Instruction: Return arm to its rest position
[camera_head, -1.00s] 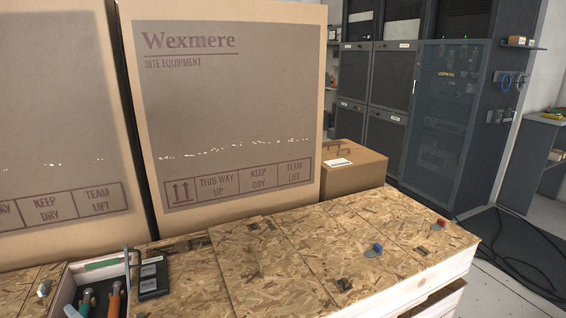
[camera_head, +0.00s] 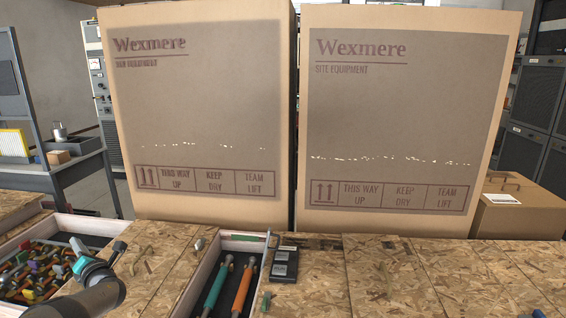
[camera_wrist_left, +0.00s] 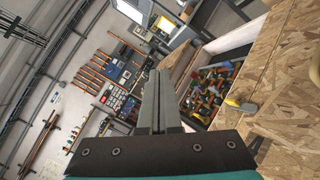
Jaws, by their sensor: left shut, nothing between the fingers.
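My left arm comes in at the lower left of the head view. Its gripper (camera_head: 117,250), beyond a teal band, is over the right edge of a tray of mixed coloured parts (camera_head: 30,268). In the left wrist view the two grey fingers (camera_wrist_left: 157,78) are together with nothing between them. That view is tilted, with the tray of parts (camera_wrist_left: 212,88) right of the fingers. My right gripper is not in view.
Two large Wexmere cartons (camera_head: 205,100) (camera_head: 400,120) stand behind the chipboard top (camera_head: 400,275). An open box holds teal and orange-handled tools (camera_head: 242,288). A dark device (camera_head: 285,264) lies beside it. The right part of the top is mostly clear.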

